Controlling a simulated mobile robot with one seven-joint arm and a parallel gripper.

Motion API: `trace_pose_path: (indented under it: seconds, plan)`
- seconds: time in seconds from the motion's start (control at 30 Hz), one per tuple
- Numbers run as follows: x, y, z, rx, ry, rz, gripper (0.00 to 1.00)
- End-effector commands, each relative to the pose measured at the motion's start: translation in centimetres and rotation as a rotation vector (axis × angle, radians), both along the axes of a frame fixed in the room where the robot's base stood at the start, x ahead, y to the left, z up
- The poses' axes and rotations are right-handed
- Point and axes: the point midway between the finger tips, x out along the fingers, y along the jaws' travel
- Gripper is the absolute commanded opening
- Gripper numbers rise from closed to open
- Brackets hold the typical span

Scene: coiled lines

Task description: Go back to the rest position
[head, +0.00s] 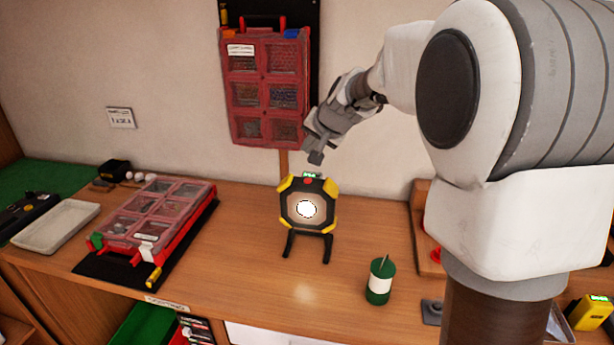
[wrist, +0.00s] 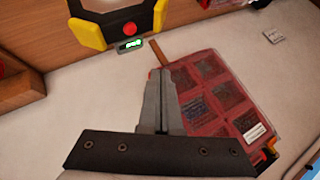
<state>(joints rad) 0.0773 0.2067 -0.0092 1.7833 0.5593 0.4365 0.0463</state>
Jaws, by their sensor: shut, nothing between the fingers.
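My gripper (head: 316,157) is shut and empty, in the air above the wooden table (head: 240,265). In the head view its tip is just above a work lamp with yellow corners (head: 307,206), which stands on dark legs with its round face lit. In the wrist view the shut fingers (wrist: 159,72) point toward the lamp's top edge, with its red button (wrist: 130,28) and small green display (wrist: 130,44). I cannot tell the exact gap between fingers and lamp. My arm reaches in from the right of the head view.
A red compartment case (head: 264,88) hangs on the wall behind my gripper; it shows in the wrist view too (wrist: 215,95). Another red case (head: 155,215) lies on the left, near a pale tray (head: 55,224). A green and white can (head: 380,280) stands right of the lamp.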

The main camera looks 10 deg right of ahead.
Motion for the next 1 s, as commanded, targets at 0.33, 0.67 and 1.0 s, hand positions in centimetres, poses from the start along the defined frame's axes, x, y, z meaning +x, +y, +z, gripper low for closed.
trace_pose_path:
  seconds: [0.33,0.67,1.0]
  plan:
    - [-6.9,1.3,2.3,-0.08,0.029,0.101,0.0]
    - [-20.0,2.1,2.8,-0.249,0.106,0.259,0.0]
    - [-32.0,1.0,-0.1,-0.428,0.193,0.373,0.0]
